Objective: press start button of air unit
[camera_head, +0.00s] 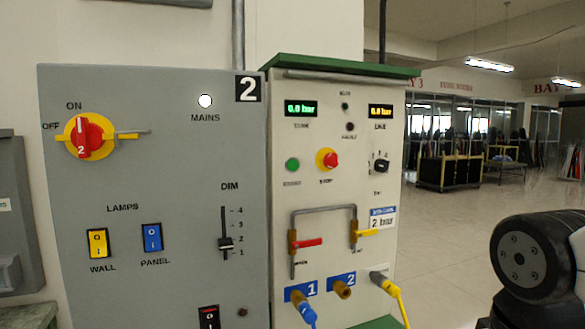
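The air unit (337,225) is a cream panel with a green top edge, standing in the middle of the view. Its green round button (292,164) sits at the upper left of the panel, with a label under it too blurred to read for certain. A red mushroom button on a yellow ring (327,160) is just right of it. Two displays, one at the left (300,109) and one at the right (381,111), both read 0.0 bar. My gripper is not in view; only a black and white joint of my arm shows at the lower right, apart from the panel.
A grey panel (150,250) marked 2 adjoins on the left, with a red rotary switch (88,136). Pipework with red (308,243) and yellow (367,232) levers, plus blue (308,315) and yellow (401,302) hoses, stick out below the buttons. Open floor lies right.

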